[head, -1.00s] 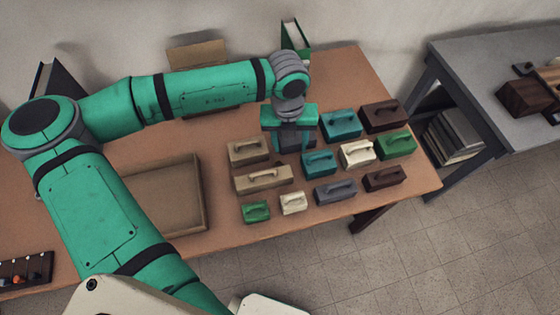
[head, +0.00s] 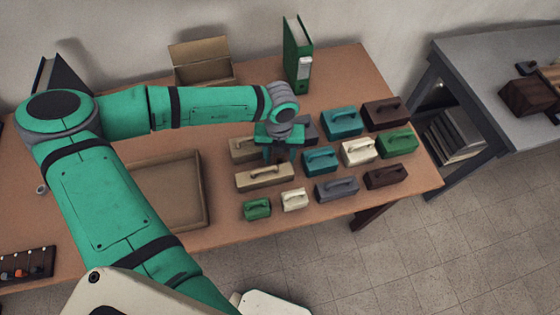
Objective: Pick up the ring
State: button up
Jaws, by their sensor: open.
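No ring can be clearly made out. Several box-like covers with handles stand in rows on the table, and what is under them is hidden. They include a tan one (head: 243,149), a long tan one (head: 262,180), a small green one (head: 257,210), a cream one (head: 358,153), a teal one (head: 320,160) and a dark grey one (head: 309,130). My gripper (head: 280,155) is open and points down over the back left of the group, beside the tan cover, which it partly hides. Whether it touches a cover cannot be told.
A shallow brown tray (head: 204,190) lies left of the covers on the wooden table (head: 225,229). An open cardboard box (head: 203,66) and a green binder (head: 297,58) stand behind. A small round grey item (head: 42,189), too small to identify, lies at left.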

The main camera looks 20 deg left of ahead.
jog(key=shift+f, duration=0.6)
jog(key=shift+w, duration=0.1)
jog(key=c, duration=1.2)
